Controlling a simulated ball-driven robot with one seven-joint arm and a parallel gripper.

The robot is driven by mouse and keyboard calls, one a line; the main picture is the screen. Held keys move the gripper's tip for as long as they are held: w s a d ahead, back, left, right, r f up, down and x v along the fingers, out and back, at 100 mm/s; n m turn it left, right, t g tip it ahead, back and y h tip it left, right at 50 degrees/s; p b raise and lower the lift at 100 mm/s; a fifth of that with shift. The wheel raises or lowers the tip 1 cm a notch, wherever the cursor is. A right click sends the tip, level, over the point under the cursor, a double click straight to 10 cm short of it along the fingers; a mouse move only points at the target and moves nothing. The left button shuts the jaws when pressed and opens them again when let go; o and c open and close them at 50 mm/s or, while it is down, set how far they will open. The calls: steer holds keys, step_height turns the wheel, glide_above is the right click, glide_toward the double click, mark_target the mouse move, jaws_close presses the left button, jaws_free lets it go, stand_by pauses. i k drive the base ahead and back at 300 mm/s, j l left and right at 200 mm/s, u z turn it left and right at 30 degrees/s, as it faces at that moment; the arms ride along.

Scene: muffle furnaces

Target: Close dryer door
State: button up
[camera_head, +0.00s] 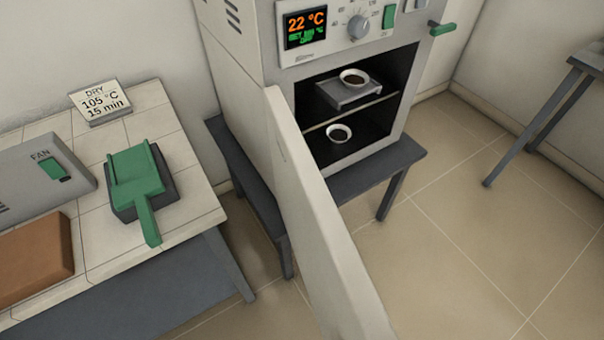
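The dryer (248,95) stands on a dark grey stand, with a lit display reading 22 °C (305,28) above its chamber. Its door (318,235) is wide open, hinged at the chamber's left side and swung out toward me; I see it nearly edge-on. The chamber is uncovered. One white dish with dark contents (354,77) sits on a grey tray (351,93) on the shelf. A second dish (338,133) sits lower in the chamber. A green handle (442,29) sticks out at the dryer's upper right. My gripper is not in view.
A tiled bench (195,207) at left holds a green scoop-like tool (136,178), a FAN switch box (42,178), a brown block (33,258) and a sign (100,101). A grey table (585,62) stands at right. The floor (470,230) between is clear.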

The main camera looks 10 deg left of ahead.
mark_target(346, 303)
steer(key=k+j+u, duration=0.2)
steer(key=k, duration=0.15)
steer(key=k+j+u, duration=0.25)
steer(key=i+j+u, duration=0.15)
steer(key=u, duration=0.7)
